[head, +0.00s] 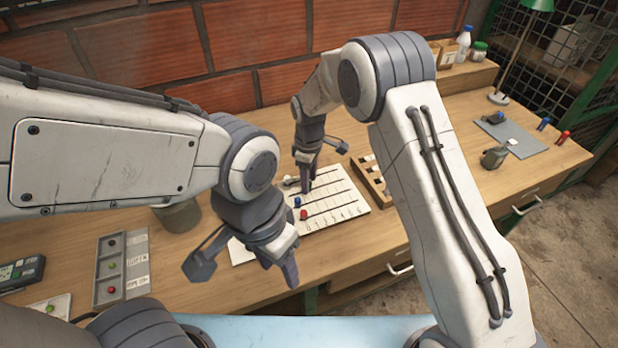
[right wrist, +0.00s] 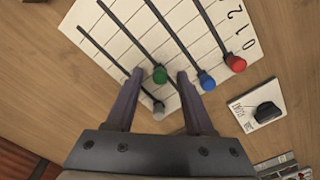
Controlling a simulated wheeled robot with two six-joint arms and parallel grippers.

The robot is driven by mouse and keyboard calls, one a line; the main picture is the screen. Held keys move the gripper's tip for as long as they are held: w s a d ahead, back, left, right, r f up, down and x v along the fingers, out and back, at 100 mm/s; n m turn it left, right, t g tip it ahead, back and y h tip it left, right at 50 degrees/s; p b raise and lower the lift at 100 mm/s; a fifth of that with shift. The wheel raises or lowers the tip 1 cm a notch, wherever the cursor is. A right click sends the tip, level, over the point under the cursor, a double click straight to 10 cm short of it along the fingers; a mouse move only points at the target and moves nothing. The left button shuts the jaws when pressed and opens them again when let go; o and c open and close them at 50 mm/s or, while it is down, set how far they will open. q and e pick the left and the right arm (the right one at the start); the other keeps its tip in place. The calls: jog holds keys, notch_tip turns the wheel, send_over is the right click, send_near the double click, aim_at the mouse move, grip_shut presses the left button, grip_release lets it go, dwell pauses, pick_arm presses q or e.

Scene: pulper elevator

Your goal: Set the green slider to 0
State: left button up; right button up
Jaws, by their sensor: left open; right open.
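The slider board (head: 345,197) is a white panel with dark slots and numbers along one edge. In the right wrist view, the green slider knob (right wrist: 160,75) sits a short way up its slot from the 0 end. The grey (right wrist: 158,107), blue (right wrist: 207,82) and red (right wrist: 236,63) knobs stand near the 0 end. My right gripper (head: 306,186) is open over the board, one finger on each side of the green knob, with gaps visible. In the head view it hides the green knob. My left gripper (head: 282,272) is open and empty, in front of the board.
A wooden tray (head: 371,180) lies just right of the board. A grey panel with coloured buttons (head: 122,265) and a round pot (head: 178,215) are to the left. A white card with a black knob (right wrist: 262,107) lies beside the board. The bench's right part has free room.

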grip_shut()
dwell(1.4)
